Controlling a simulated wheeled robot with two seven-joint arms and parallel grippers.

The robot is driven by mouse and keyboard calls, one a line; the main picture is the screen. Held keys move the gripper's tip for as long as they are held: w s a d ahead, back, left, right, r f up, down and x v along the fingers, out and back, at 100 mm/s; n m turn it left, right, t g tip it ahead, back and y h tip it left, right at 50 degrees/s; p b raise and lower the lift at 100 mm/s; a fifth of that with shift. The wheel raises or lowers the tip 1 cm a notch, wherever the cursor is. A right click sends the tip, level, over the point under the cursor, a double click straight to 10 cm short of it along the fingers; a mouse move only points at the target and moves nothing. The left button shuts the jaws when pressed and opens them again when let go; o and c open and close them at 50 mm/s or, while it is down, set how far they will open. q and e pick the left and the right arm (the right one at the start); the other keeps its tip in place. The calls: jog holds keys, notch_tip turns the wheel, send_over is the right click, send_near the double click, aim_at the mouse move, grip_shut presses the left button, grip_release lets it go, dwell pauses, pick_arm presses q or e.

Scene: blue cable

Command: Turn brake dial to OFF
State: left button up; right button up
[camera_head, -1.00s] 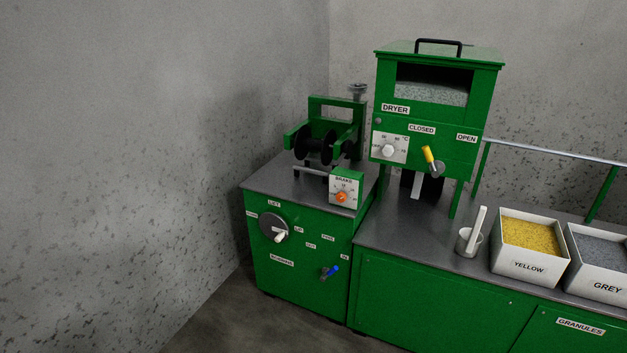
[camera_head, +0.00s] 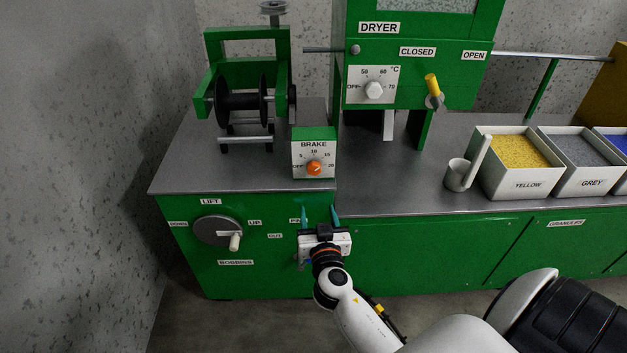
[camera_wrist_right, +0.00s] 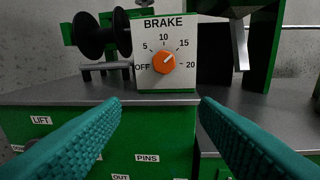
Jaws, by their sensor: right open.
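The brake dial is an orange knob (camera_head: 314,168) on a white plate lettered BRAKE, on a small green box on the left bench. The knob shows larger in the right wrist view (camera_wrist_right: 163,63), with its white mark pointing up and right, about at 15. OFF is at the plate's left edge. My right gripper (camera_head: 320,216) is open and empty, its teal fingers pointing at the bench front, below and apart from the dial. In the right wrist view its fingertips (camera_wrist_right: 160,102) are spread just below the knob's plate. My left gripper is not in view.
A black bobbin (camera_head: 242,102) in a green frame stands left of the brake box. The dryer (camera_head: 440,75) with its own dial (camera_head: 375,90) stands to the right. A lift handwheel (camera_head: 218,230) is on the bench front. The space before the brake plate is clear.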

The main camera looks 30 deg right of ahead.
aim_at(314, 170)
jog(key=shift+m+t+h, duration=0.3)
jog(key=r+x, duration=0.1)
jog(key=x, duration=0.3)
jog(key=p+x, duration=0.1)
jog(key=x, duration=0.3)
jog(key=r+p+x, duration=0.1)
jog(key=x, duration=0.3)
jog(key=shift+s+d+r, duration=0.15)
jog(key=shift+d+r, duration=0.15)
jog(key=shift+r, duration=0.05)
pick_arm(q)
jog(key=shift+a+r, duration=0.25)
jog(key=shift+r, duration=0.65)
pick_arm(e)
jog(key=c, duration=1)
jog(key=shift+o, duration=0.2)
